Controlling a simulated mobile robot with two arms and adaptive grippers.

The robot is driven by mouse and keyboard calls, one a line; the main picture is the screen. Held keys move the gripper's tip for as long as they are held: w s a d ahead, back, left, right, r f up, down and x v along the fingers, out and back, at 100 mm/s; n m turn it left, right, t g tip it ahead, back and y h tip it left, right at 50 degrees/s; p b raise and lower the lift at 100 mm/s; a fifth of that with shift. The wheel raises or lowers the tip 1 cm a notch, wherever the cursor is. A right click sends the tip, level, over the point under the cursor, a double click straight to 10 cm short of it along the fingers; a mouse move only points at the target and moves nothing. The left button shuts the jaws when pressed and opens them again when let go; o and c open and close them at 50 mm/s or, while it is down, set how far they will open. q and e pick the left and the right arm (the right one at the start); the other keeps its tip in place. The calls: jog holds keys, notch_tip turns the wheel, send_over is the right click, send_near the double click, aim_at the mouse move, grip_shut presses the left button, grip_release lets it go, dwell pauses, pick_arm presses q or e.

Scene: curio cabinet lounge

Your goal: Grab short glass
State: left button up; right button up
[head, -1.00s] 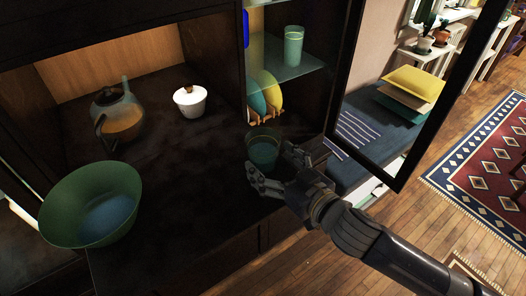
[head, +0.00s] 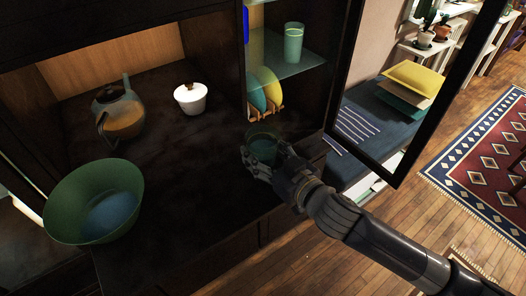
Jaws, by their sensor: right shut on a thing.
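The short glass (head: 263,136) is a dark greenish see-through tumbler. It stands upright near the right front of the dark cabinet counter (head: 190,150). My right gripper (head: 262,160) comes from the lower right and is shut on the glass's near side, hiding its lower part. A taller pale-green glass (head: 293,43) stands on the glass shelf above. My left gripper is not in view.
A large green bowl (head: 65,190) is at the left front. A teapot (head: 118,112) and a white lidded pot (head: 190,98) stand farther back. Yellow and teal plates (head: 266,90) stand in a rack behind the glass. An open framed door (head: 403,150) is at right.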

aim_at(270, 150)
jog(key=shift+r, duration=0.1)
jog(key=shift+r, duration=0.7)
jog(key=shift+s+r+b, duration=0.3)
jog(key=shift+r+b, duration=0.2)
jog(key=shift+r, duration=0.4)
jog(key=s, duration=0.3)
jog(key=s+d+b, duration=0.1)
jog(key=s, duration=0.2)
jog(key=s+d+r+b, duration=0.1)
jog(key=s, duration=0.2)
jog(key=shift+s+d, duration=0.15)
jog(key=shift+s, duration=0.2)
jog(key=shift+s+d+r+p, duration=0.1)
jog(key=shift+s+d+p, duration=0.1)
jog(key=shift+s+p, duration=0.75)
jog(key=shift+s+d+r+p, duration=0.15)
jog(key=shift+s+d+p, duration=0.1)
jog(key=shift+s+p, duration=0.7)
jog(key=shift+s+d+r+p, duration=0.1)
jog(key=shift+s+d+p, duration=0.1)
jog(key=shift+s+p, duration=0.75)
